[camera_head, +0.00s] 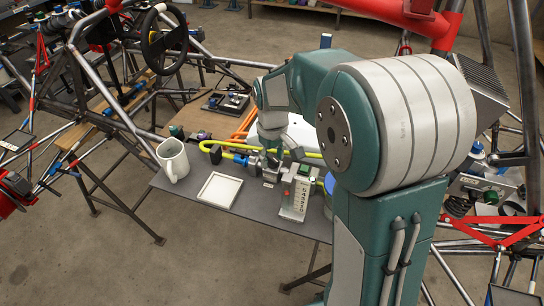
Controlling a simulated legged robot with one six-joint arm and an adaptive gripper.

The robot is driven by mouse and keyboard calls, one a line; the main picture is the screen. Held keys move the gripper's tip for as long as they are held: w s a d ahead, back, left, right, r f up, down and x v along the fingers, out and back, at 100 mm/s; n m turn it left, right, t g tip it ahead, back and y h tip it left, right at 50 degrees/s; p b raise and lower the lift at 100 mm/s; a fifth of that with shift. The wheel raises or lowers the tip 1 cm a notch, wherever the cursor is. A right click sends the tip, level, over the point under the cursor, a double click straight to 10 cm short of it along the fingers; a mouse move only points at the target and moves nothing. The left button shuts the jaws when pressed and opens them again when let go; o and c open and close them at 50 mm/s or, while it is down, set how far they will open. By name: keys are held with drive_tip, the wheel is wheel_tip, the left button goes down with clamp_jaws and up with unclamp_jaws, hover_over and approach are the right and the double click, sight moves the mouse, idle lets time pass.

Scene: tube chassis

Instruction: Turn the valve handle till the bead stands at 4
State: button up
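A yellow pipe (235,146) runs across the back of the grey table. Grey valve parts (262,164) sit by the pipe at the table's middle, and I cannot make out the handle clearly. An upright gauge (295,199) with a light face, a column of dark marks and green on top stands to their right. The marks and the bead are too small to read. My gripper (283,155) reaches down over the valve parts from behind. Its fingertips blend with them, so I cannot tell whether it is open, shut or touching.
A white mug (173,160) and a white-rimmed square tray (219,190) stand on the grey table (250,208), left of the gauge. A blue round thing (328,184) is right of the gauge, partly behind my arm. A tube chassis (100,100) stands at left.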

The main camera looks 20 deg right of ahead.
sight(272, 157)
wheel_tip(272, 157, up, 12)
idle(0.6)
drive_tip(key=s+m+t, duration=0.4)
drive_tip(key=s+t, duration=0.1)
drive_tip(key=s, duration=1.6)
drive_tip(key=shift+m+t, duration=0.3)
drive_tip(key=shift+f, duration=0.1)
idle(2.0)
